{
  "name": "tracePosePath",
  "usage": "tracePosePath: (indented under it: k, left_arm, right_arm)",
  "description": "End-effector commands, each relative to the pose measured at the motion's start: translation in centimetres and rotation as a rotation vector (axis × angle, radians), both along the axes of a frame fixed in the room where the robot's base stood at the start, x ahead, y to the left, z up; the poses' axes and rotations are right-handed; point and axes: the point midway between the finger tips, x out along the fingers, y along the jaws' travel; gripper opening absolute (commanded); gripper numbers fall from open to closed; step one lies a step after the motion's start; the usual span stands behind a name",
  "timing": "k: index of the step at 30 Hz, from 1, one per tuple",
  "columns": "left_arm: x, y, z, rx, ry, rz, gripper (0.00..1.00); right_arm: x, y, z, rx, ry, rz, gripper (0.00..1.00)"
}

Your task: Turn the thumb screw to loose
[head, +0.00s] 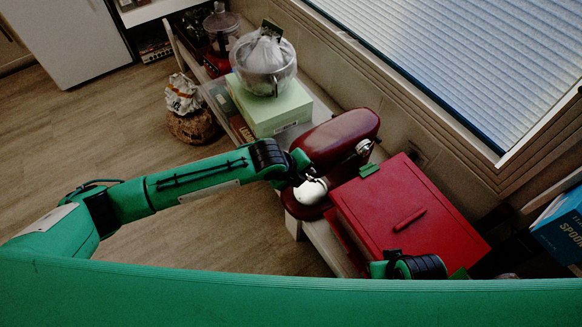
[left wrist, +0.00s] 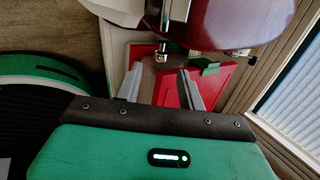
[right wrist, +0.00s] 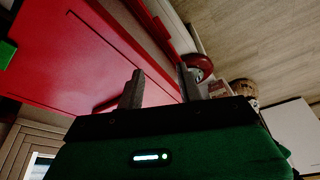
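A dark red stand mixer (head: 340,137) stands on the low bench in the head view. Its head fills the upper right of the left wrist view (left wrist: 232,22). Bright metal fittings show on it (head: 363,148), and a small silver knob-like part (left wrist: 162,52) shows ahead of my left fingers; I cannot tell which piece is the thumb screw. My left gripper (left wrist: 160,80) is open and empty beside the mixer, its fingers apart from that small part. In the head view its fingertips are hard to make out. My right gripper (right wrist: 160,76) is open and empty over the red box.
A red box (head: 408,222) with a green tab (head: 369,169) stands right of the mixer. A pale green box (head: 268,108) bearing a clear bowl (head: 262,68) is behind it. A window (head: 470,60) is at the right.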

Motion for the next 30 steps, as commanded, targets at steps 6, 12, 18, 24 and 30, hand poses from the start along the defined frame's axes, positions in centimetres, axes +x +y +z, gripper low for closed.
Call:
tracePosePath:
  k: [6, 12, 18, 24, 30]
  left_arm:
    - [-1.5, 2.3, 4.7, 0.001, -0.004, 0.0, 0.4]
    - [-2.6, 3.6, 7.3, 0.001, -0.001, 0.0, 0.4]
    - [-3.0, 4.1, 8.2, 0.002, -0.001, 0.001, 0.4]
    - [-3.0, 4.1, 8.2, 0.001, 0.0, 0.001, 0.4]
    - [-3.2, 3.7, 7.8, -0.018, -0.006, 0.0, 0.39]
  right_arm:
    - [0.3, 0.1, -1.6, -0.002, 0.02, 0.001, 0.36]
    - [0.4, 0.2, -2.7, -0.004, 0.03, 0.002, 0.36]
    - [0.4, 0.2, -3.2, -0.005, 0.036, 0.002, 0.36]
    - [0.4, 0.2, -3.2, -0.005, 0.036, 0.002, 0.36]
    - [0.9, 0.4, -3.2, 0.001, 0.008, 0.004, 0.36]
